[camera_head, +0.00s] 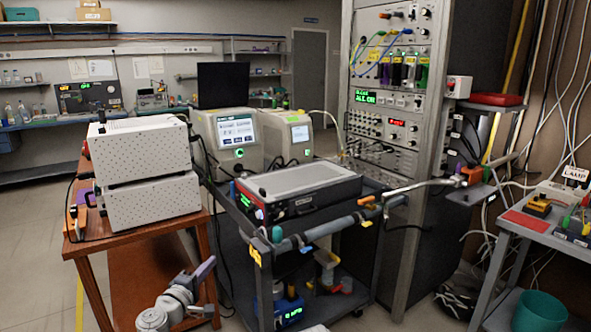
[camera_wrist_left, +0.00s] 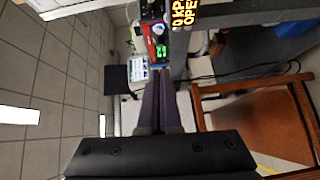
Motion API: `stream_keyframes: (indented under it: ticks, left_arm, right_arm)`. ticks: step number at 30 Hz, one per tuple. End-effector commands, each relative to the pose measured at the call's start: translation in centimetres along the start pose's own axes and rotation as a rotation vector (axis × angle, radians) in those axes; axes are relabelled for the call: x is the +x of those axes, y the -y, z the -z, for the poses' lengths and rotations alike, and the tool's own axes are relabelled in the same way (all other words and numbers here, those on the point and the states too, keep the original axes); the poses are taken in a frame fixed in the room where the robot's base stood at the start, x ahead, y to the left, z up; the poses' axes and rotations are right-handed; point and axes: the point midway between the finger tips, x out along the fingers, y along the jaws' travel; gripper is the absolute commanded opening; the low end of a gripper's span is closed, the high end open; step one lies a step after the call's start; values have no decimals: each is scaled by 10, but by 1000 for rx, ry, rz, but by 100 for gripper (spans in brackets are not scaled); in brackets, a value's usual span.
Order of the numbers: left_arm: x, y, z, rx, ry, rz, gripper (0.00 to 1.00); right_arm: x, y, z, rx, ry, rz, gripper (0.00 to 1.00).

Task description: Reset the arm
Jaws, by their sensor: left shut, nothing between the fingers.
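My left gripper (camera_head: 206,268), with purple fingers, shows low in the head view, in front of the wooden table's right side. It is shut and empty. In the left wrist view its two purple fingers (camera_wrist_left: 160,100) lie together with nothing between them. My right gripper is in neither view. The particle classifier cart (camera_head: 290,242) stands right of my left gripper, with a grey-topped instrument (camera_head: 299,184) on it. Two white screen-fronted instruments (camera_head: 227,138) stand behind it.
A wooden table (camera_head: 135,238) with two stacked white perforated boxes (camera_head: 150,201) is on the left. A tall equipment rack (camera_head: 397,100) stands right of the cart. A grey side table (camera_head: 520,222) and teal bin (camera_head: 540,310) are at far right. Floor is open at far left.

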Motion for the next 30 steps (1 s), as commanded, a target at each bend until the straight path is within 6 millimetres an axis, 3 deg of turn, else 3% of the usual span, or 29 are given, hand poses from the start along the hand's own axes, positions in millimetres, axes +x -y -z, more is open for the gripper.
stream_keyframes:
  ticks: [11, 19, 23, 25, 27, 30]
  left_arm:
    - [7, -7, -67, 153, 190, 96, 0]
    - [-6, -2, -159, 393, 485, 269, 0]
    - [-34, 6, -213, 581, 704, 424, 0]
    - [-60, 11, -238, 708, 842, 541, 0]
    - [-88, 16, -252, 835, 964, 668, 0]
    - [-126, 17, -256, 995, 1097, 846, 0]
  right_arm:
    - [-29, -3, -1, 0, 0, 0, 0]
    - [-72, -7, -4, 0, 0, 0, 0]
    - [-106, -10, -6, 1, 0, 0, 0]
    - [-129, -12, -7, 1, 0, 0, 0]
    - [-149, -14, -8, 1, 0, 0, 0]
    - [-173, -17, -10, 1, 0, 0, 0]
